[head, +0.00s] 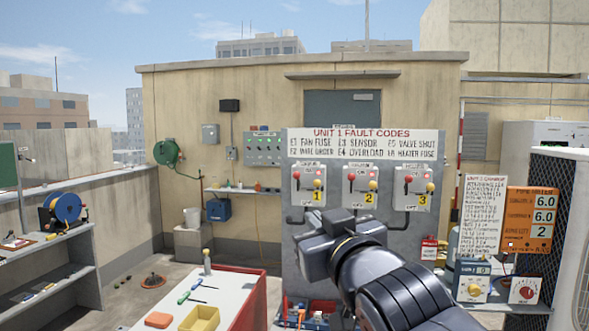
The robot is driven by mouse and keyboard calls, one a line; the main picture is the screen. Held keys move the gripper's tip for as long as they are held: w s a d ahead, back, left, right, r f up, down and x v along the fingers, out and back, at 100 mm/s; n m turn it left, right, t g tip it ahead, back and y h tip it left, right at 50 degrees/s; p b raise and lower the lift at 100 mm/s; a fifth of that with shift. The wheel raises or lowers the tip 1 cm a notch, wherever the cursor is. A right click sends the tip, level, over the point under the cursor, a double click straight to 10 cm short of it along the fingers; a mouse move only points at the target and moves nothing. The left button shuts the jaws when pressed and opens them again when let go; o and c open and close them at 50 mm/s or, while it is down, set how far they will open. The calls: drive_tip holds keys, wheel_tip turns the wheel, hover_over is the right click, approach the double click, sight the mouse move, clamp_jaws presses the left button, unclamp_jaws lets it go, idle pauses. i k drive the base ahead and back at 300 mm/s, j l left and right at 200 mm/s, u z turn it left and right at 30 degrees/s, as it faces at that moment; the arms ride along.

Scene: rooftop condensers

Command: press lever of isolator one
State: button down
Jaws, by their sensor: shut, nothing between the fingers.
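Isolator one (308,177) is a pale box with a yellow "1" label, at the left of a row of three on a grey panel (292,255). It has a red-knobbed lever (296,176) at its upper left and a yellow knob (317,184) at its right. Isolator two (361,180) and isolator three (411,188) look alike beside it. My gripper (333,217) is shut and empty, below and right of isolator one in the picture. My arm hides part of the panel. I see no contact with the lever; the depth gap is unclear.
A fault-code sign (363,145) sits above the isolators. A red-sided table (240,300) with tools and a yellow tray (200,318) stands at front left. A blue control box (473,280), an orange display (530,218) and a condenser (556,215) are at right.

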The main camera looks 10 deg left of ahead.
sight(296, 175)
drive_tip(key=i+j+z, duration=0.1)
drive_tip(key=i+j, duration=0.15)
drive_tip(key=i+j+z, duration=0.15)
drive_tip(key=j, duration=0.2)
drive_tip(key=i+j+z, duration=0.1)
drive_tip(key=i+j, duration=0.15)
drive_tip(key=i+j+z, duration=0.15)
drive_tip(key=j, duration=0.25)
drive_tip(key=i+j+z, duration=0.1)
drive_tip(key=i+j, duration=0.15)
drive_tip(key=j, duration=0.15)
drive_tip(key=i+j+z, duration=0.15)
drive_tip(key=j, duration=0.2)
drive_tip(key=i+j+z, duration=0.1)
drive_tip(key=j, duration=0.3)
